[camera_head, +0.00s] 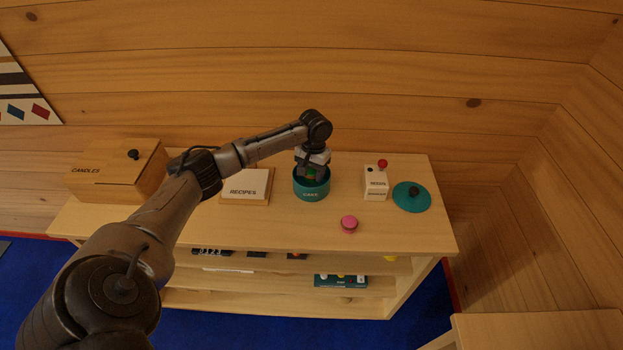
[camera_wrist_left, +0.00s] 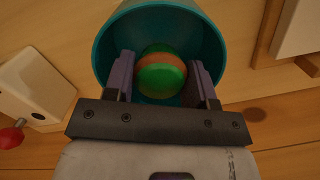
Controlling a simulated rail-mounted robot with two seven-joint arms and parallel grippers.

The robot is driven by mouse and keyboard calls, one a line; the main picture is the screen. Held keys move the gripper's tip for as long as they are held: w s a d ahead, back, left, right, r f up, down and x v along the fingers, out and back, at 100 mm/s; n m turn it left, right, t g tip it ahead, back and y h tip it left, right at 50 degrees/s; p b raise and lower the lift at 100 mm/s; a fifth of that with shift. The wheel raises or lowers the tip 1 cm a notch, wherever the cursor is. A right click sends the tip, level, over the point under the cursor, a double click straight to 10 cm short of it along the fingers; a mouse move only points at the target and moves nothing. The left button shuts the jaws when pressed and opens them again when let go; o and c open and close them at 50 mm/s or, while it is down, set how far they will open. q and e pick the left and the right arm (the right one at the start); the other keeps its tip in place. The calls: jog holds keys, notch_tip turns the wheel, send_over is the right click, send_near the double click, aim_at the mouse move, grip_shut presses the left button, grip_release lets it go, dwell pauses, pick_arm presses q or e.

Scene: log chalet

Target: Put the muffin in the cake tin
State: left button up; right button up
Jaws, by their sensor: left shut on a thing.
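The cake tin (camera_head: 311,189) is a teal, open round tin on the table top, its label small and hard to read. My left gripper (camera_head: 310,172) points down into its mouth. In the left wrist view, the gripper (camera_wrist_left: 162,68) is shut on a round green-and-orange thing (camera_wrist_left: 160,78), held inside the rim of the cake tin (camera_wrist_left: 215,50). Whether it touches the tin's floor I cannot tell. A small pink thing (camera_head: 349,225), shaped like a muffin, stands on the table in front and to the right of the tin, apart from the gripper.
A teal lid (camera_head: 411,197) with a dark knob lies at the right. A white box (camera_head: 375,184) with a red ball stands between lid and tin. A "RECIPES" block (camera_head: 245,187) and a wooden "CANDLES" box (camera_head: 118,171) stand left. The table's front right is clear.

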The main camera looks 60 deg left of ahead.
aim_at(311, 180)
pick_arm(q)
notch_tip(311, 180, down, 3)
jog(key=shift+r, duration=0.1)
jog(key=shift+f, duration=0.35)
jog(key=shift+f, duration=0.1)
jog(key=o, duration=0.6)
jog(key=shift+o, duration=0.2)
jog(key=r, duration=0.7)
jog(key=w+r+b, duration=0.1)
jog(key=r, duration=0.2)
jog(key=shift+a+r, duration=0.35)
jog(key=shift+r, duration=0.05)
jog(key=shift+w+r, duration=0.1)
jog(key=shift+r, duration=0.6)
